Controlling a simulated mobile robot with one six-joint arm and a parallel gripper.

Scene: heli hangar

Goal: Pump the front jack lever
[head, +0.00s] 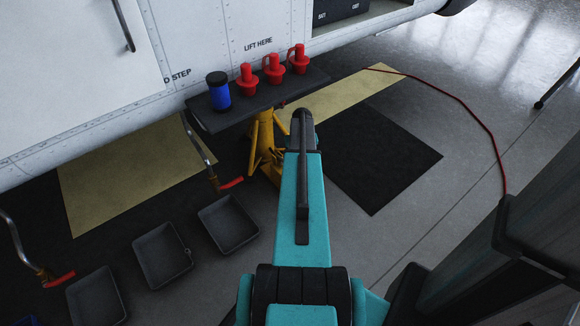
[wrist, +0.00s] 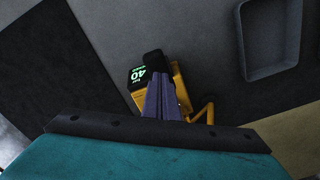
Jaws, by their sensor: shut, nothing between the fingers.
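A yellow jack (head: 262,140) stands on the floor under the white fuselage in the head view, partly hidden by my teal arm. I cannot tell which lever is the front one. In the wrist view my gripper (wrist: 154,62) is shut and empty. It overlaps a yellow jack frame (wrist: 178,82) with a dark readout (wrist: 138,75) showing a green 40. Whether it touches is unclear. The head view hides my gripper behind the arm.
A dark shelf (head: 208,119) holds a blue can (head: 218,92) and several red plugs (head: 272,68). Dark trays (head: 228,240) lie on the floor at left. A red hose (head: 470,112) curves at right. Open floor (head: 455,80) lies at upper right.

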